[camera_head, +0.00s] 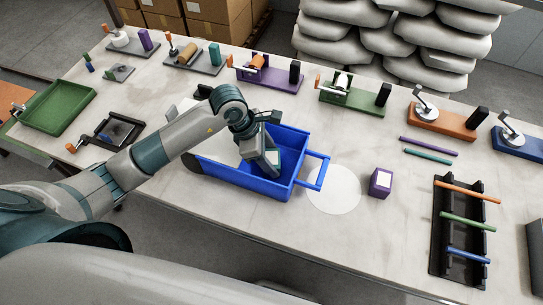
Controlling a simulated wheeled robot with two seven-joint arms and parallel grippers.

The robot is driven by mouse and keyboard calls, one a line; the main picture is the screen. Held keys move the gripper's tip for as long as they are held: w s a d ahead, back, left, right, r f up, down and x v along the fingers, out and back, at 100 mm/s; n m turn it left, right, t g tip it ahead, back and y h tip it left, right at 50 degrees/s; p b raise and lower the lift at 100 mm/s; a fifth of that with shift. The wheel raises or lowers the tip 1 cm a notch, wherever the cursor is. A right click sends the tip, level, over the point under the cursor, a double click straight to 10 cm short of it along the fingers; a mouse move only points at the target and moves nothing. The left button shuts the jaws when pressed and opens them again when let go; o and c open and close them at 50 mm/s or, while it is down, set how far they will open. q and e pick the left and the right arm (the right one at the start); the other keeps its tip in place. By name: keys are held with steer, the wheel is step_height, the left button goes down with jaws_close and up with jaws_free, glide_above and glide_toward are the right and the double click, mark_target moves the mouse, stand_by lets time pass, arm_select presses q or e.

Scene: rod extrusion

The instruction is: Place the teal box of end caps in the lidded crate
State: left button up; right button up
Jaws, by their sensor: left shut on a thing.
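The blue crate (237,183) stands open near the middle of the table, with a blue handle frame (314,171) at its right end. My left arm reaches in from the left, and my left gripper (268,165) points down into the crate. It is shut on a small box with a pale label and teal edges, which looks like the teal box (273,157). The fingers hide much of the box, and I cannot tell whether it touches the crate floor. My right gripper is not in view.
A purple box (381,182) with a white label stands right of a white disc (333,190). A black rack (461,232) holds coloured rods at the right. A green tray (52,108) lies at the left. Several fixtures line the back edge. The front middle of the table is clear.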

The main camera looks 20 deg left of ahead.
arm_select(q)
steer(key=shift+f, duration=0.15)
steer(key=o, duration=1.1)
steer(key=shift+c, duration=0.2)
steer(key=shift+r, duration=0.2)
steer(key=shift+a+r, duration=0.2)
steer(key=shift+r, duration=0.25)
steer(key=b+v, duration=0.2)
steer(key=v, duration=0.9)
steer(key=shift+b, duration=0.4)
